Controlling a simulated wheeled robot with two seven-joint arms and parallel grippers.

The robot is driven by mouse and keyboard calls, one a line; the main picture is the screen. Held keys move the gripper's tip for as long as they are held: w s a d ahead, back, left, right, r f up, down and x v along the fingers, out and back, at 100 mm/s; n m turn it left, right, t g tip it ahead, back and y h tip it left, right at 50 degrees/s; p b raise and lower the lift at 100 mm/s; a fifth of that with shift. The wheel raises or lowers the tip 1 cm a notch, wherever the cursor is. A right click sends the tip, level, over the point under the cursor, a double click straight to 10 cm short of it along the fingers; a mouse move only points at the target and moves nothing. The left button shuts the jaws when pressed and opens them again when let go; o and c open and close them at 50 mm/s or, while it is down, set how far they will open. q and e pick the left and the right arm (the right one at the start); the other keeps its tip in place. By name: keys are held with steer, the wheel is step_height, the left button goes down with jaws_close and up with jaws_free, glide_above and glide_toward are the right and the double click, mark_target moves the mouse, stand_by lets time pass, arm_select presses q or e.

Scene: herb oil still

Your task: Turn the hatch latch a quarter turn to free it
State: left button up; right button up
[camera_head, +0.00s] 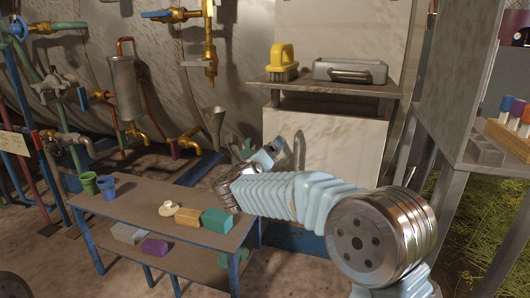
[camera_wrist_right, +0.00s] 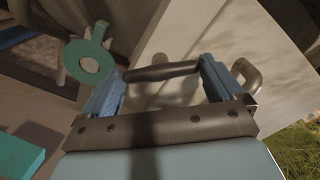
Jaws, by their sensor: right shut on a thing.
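The hatch is a pale, marbled panel (camera_head: 340,150) under the shelf in the head view; it also shows behind the fingers in the wrist view (camera_wrist_right: 180,45). The latch is a dark, rounded bar (camera_wrist_right: 160,71) in front of the panel. My right gripper (camera_wrist_right: 163,82) has one blue finger at each end of this bar and is shut on it. The bar lies nearly level in the wrist picture. In the head view my right gripper (camera_head: 268,152) is at the panel's left side, and the latch is hard to make out there. My left gripper is not in view.
A bent metal handle (camera_wrist_right: 248,76) is right of the fingers, and a green ring-shaped part (camera_wrist_right: 88,60) is left. A shelf (camera_head: 335,88) with a yellow brush (camera_head: 283,60) and grey tray (camera_head: 350,70) is above. A low table (camera_head: 150,215) with blocks and cups stands left.

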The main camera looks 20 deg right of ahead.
steer(key=shift+a+n+p, duration=0.1)
steer(key=shift+n+p, duration=2.05)
steer(key=shift+n, duration=2.85)
steer(key=shift+f, duration=0.1)
steer(key=o, duration=0.7)
steer(key=v, duration=1.3)
steer(key=shift+s+a, duration=0.25)
steer(key=shift+s, duration=0.05)
steer(key=shift+f, duration=0.1)
